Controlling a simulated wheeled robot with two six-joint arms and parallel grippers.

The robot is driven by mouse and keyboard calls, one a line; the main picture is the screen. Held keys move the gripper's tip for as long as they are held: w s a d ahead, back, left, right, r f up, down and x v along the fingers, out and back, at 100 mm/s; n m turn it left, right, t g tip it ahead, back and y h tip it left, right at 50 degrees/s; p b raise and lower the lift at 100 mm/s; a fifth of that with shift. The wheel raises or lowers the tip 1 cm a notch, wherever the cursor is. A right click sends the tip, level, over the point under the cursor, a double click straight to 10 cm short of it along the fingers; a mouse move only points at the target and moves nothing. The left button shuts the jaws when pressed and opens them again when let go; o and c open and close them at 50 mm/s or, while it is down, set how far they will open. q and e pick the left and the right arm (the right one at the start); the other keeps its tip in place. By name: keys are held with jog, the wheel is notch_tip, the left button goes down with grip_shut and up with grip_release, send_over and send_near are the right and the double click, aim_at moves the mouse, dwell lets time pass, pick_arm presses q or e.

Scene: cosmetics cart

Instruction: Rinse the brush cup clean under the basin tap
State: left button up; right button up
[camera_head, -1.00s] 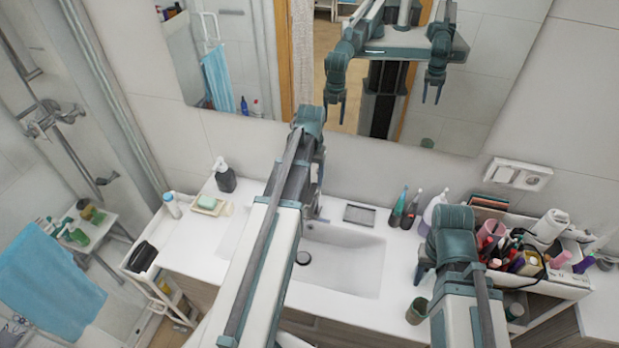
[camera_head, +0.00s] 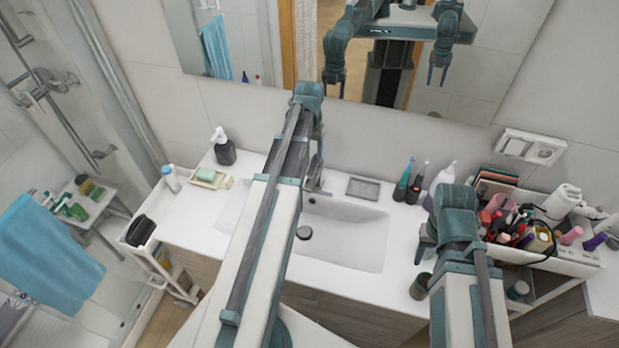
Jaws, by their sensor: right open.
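A small olive-green cup (camera_head: 420,286), which may be the brush cup, stands upright near the front edge of the counter, right of the basin (camera_head: 345,240). My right gripper (camera_head: 424,247) is open and empty, above and slightly behind this cup, apart from it. The tap (camera_head: 313,180) stands at the back of the basin, partly hidden by my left arm. My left gripper (camera_head: 318,158) is by the tap, seen end-on and partly hidden behind its own wrist; its jaws cannot be made out. I see no running water.
A cart tray (camera_head: 560,262) with cosmetics and a pink cup (camera_head: 497,207) is at right. Toothbrushes (camera_head: 404,180) and a pale bottle (camera_head: 441,185) stand behind my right gripper. The mirror reflects my arms.

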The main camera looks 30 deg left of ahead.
aim_at(310, 174)
pick_arm(q)
notch_tip(310, 174, down, 8)
jog(key=b, duration=0.7)
grip_shut()
jog(key=shift+r, duration=0.1)
dwell(1.0)
